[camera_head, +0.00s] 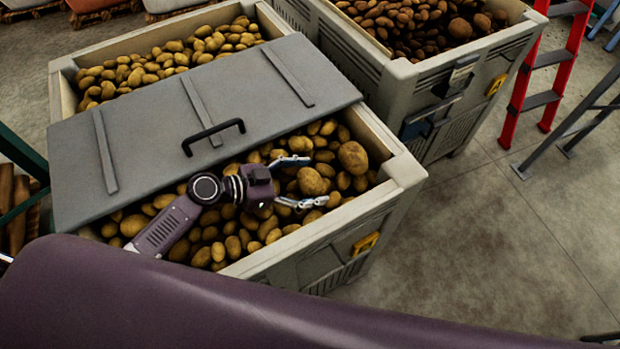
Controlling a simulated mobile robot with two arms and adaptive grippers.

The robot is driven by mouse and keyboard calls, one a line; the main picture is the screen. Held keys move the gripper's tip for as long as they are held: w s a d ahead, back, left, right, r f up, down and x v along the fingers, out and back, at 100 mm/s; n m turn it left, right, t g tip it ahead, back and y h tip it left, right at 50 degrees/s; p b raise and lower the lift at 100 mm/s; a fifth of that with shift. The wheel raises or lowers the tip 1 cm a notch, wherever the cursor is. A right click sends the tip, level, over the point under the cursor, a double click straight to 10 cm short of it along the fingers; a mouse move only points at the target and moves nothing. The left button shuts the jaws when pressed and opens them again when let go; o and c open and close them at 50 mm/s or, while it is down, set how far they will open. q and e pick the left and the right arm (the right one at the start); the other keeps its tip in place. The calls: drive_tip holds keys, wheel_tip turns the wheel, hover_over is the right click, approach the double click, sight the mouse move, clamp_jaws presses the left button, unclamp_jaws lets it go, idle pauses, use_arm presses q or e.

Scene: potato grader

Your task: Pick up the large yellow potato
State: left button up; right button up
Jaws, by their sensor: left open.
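My left gripper (306,181) is over the potatoes in the front crate (410,172), its fingers open and pointing right. A large round yellow-brown potato (311,182) shows between the two fingertips. I cannot tell whether the fingers touch it or how far above it they are. A second, somewhat larger round potato (352,157) lies to the right, beyond the fingertips, near the crate's right corner. Either could be the large yellow potato. Many smaller yellow potatoes lie around both. My right gripper is not in view.
A grey lid (235,95) with a black handle (213,136) covers the crate's middle, just behind my gripper. A second crate (400,85) of darker potatoes stands behind right. A red ladder (545,75) stands at right. The concrete floor (500,240) at right is clear.

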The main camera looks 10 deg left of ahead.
use_arm(q)
drive_tip(key=c, duration=1.4)
